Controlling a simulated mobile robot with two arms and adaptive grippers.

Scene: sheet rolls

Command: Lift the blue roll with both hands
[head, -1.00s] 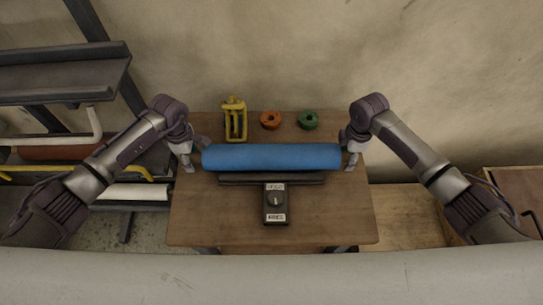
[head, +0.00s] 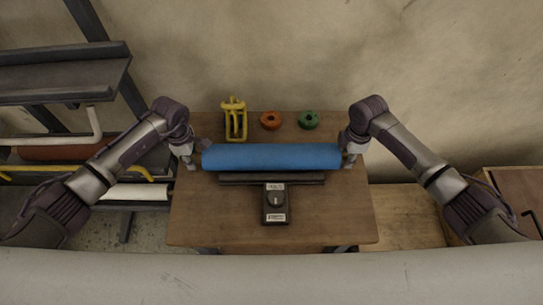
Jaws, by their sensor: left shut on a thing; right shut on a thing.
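The blue roll (head: 271,157) lies crosswise, level, over the wooden table (head: 205,215) in the head view, just behind a dark bar. My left gripper (head: 193,160) is at the roll's left end and shut on it. My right gripper (head: 348,158) is at the roll's right end and shut on it. The fingertips are small and partly hidden at both ends. I cannot tell whether the roll touches the table.
A dark bar with a control box (head: 275,204) is in front of the roll. A yellow clamp (head: 235,119), an orange tape roll (head: 270,120) and a green tape roll (head: 308,120) stand behind it. A dark rack (head: 65,75) is at left. The table's front corners are clear.

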